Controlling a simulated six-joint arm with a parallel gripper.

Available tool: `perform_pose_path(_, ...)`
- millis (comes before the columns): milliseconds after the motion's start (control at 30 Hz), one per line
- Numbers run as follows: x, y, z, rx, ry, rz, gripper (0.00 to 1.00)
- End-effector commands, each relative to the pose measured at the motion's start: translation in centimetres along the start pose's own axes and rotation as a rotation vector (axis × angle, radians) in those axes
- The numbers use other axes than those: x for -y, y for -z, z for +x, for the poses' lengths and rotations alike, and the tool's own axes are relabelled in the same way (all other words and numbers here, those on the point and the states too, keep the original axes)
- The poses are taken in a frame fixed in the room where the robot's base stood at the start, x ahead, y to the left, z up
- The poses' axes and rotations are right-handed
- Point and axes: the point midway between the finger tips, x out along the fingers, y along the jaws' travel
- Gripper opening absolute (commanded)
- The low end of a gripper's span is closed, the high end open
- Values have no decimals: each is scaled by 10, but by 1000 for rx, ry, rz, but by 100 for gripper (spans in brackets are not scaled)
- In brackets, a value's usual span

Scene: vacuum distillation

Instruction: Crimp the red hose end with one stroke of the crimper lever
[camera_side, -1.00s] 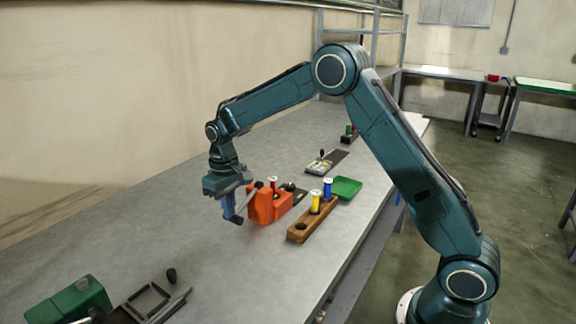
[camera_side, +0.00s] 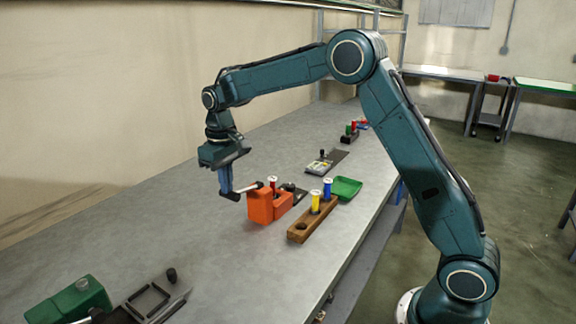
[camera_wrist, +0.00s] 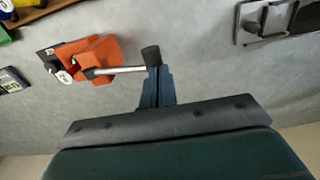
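The orange crimper (camera_side: 262,208) stands on the bench; it also shows in the wrist view (camera_wrist: 103,51). Its lever (camera_side: 246,188) reaches left from the body and slopes slightly down to a black grip. The red hose end (camera_side: 273,185), with a white top, stands upright at the crimper; it shows end-on in the wrist view (camera_wrist: 65,77). My gripper (camera_side: 228,192) is over the lever's outer end. Its blue fingers are together at the black grip (camera_wrist: 151,55) and appear shut on it. The hose end's seat is partly hidden by the crimper body.
A wooden rack (camera_side: 299,232) with yellow and blue spools stands right of the crimper. A green tray (camera_side: 346,188) lies behind it. A green device (camera_side: 80,301) and a dark frame (camera_side: 148,300) are at the near left. The bench between them and the crimper is clear.

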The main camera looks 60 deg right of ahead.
Motion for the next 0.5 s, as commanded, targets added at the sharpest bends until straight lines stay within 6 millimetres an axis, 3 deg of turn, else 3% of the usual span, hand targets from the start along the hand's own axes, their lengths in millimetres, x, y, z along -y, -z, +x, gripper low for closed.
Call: perform_pose_path(500,0,0,-37,-2,0,-1,0)
